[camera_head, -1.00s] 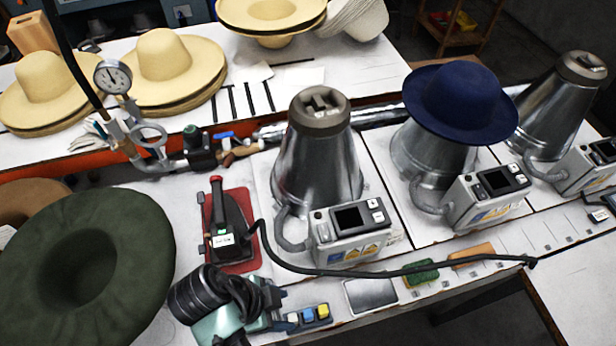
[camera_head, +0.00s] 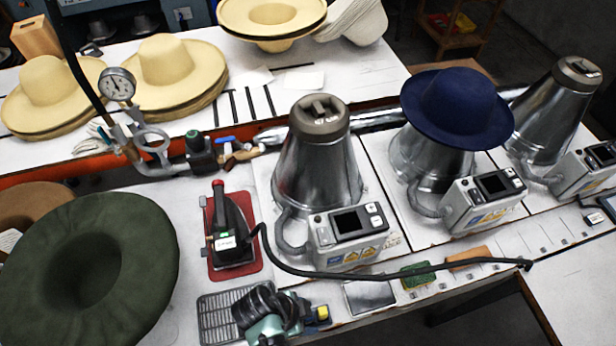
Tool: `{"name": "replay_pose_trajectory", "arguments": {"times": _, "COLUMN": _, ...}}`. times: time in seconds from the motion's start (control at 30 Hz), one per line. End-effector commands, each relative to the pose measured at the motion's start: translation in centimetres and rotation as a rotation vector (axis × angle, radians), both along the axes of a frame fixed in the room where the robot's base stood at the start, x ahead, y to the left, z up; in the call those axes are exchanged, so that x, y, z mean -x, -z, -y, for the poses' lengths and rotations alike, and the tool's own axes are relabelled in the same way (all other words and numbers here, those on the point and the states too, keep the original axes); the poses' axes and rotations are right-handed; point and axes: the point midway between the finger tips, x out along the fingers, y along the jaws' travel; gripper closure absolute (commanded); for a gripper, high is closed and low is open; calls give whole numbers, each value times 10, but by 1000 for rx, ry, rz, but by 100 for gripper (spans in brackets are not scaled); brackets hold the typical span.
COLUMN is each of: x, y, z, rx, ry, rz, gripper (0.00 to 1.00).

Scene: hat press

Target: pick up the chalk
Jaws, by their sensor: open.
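My gripper (camera_head: 300,317) is at the bottom centre, at the front edge of the bench, seen from above and behind. Its black and teal body hides most of its fingers, and nothing shows held in it. A small yellow block (camera_head: 323,312), which looks like a piece of chalk, shows just right of the gripper, in a small dark holder. The gripper covers most of the pieces beside it. I cannot tell whether the fingers are around the chalk or beside it.
A dark grate (camera_head: 217,318) lies left of the gripper. An iron (camera_head: 232,235) stands on a red pad behind, its black cord (camera_head: 400,272) crossing the bench. A metal plate (camera_head: 370,297), green sponge (camera_head: 418,275) and orange block (camera_head: 467,258) lie right. A green hat (camera_head: 140,240) fills the left.

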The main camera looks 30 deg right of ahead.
Motion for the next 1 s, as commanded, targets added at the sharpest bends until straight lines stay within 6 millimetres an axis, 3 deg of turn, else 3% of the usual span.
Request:
{"name": "replay_pose_trajectory", "arguments": {"times": 0.27, "x": 0, "y": 3, "z": 1, "rx": 0, "ry": 1, "rz": 1, "gripper": 40}}
{"name": "replay_pose_trajectory", "arguments": {"times": 0.6, "x": 0, "y": 2, "z": 1, "rx": 0, "ry": 0, "rz": 1, "gripper": 100}}
{"name": "replay_pose_trajectory", "arguments": {"times": 1.0, "x": 0, "y": 2, "z": 1, "rx": 0, "ry": 0, "rz": 1, "gripper": 100}}
